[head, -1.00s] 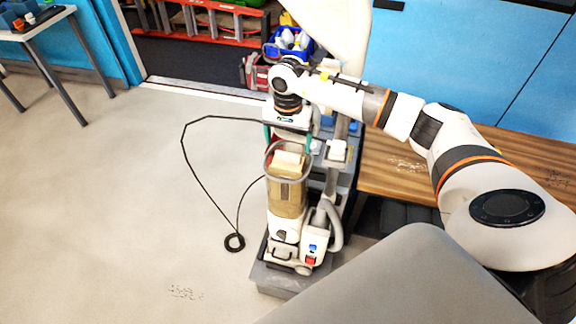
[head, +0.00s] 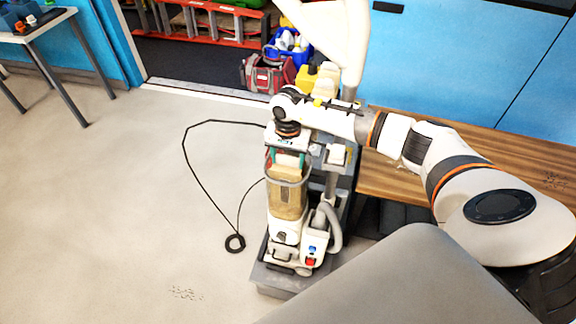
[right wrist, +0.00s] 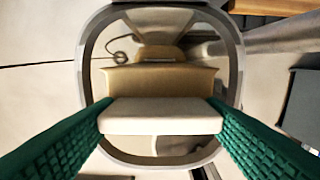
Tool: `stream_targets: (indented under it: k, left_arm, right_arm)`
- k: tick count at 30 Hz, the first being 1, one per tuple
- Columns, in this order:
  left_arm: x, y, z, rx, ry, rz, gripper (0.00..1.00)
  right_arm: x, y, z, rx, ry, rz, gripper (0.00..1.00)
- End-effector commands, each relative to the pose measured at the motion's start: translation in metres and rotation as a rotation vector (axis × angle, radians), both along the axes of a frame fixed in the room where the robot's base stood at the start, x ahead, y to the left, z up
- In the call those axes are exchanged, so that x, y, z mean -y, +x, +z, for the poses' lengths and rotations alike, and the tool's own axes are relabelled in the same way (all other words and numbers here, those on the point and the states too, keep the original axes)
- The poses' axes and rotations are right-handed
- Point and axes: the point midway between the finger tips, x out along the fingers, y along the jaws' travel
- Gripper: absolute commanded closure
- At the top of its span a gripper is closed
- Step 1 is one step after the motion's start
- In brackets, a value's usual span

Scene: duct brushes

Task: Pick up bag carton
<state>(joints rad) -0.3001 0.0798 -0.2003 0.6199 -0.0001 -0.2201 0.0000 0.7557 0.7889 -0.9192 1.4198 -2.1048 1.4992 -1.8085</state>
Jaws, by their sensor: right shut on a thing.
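The bag carton is a pale cardboard collar (right wrist: 163,116) on top of a tan paper bag (head: 288,200). It sits upright within the clear, grey-rimmed housing (right wrist: 234,75) of an upright vacuum cleaner (head: 285,232). My right gripper (head: 287,159) points down into the top of the vacuum. In the right wrist view its green ribbed fingers (right wrist: 162,113) press the collar's left and right ends, shut on it. The bag's lower part is partly hidden in the wrist view. My left gripper is not in view.
The vacuum stands in a grey cart (head: 280,287), with a hose (head: 333,225) on its right. A black cord (head: 235,243) loops on the floor to the left. A wooden bench (head: 395,185) lies to the right. The floor at left is clear.

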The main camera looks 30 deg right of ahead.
Motion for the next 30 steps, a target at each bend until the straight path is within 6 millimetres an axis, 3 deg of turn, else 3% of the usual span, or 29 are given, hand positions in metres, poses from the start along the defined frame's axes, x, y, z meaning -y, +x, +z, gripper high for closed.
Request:
stream_targets:
  k: [2,11,16,20,30]
  left_arm:
    - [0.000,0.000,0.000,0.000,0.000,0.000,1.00]
    - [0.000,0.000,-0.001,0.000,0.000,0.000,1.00]
    - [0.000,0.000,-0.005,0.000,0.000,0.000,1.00]
    - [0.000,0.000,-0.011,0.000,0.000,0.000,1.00]
    - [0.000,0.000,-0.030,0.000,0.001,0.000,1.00]
  right_arm:
    - [0.000,0.000,0.000,0.000,0.000,0.000,0.74]
    - [0.000,0.001,0.003,0.002,0.001,0.000,0.74]
    - [0.000,0.001,0.015,0.003,0.001,0.000,0.74]
    - [0.000,0.001,0.033,0.005,0.000,0.001,0.74]
    - [0.000,0.002,0.103,0.007,-0.001,0.000,0.74]
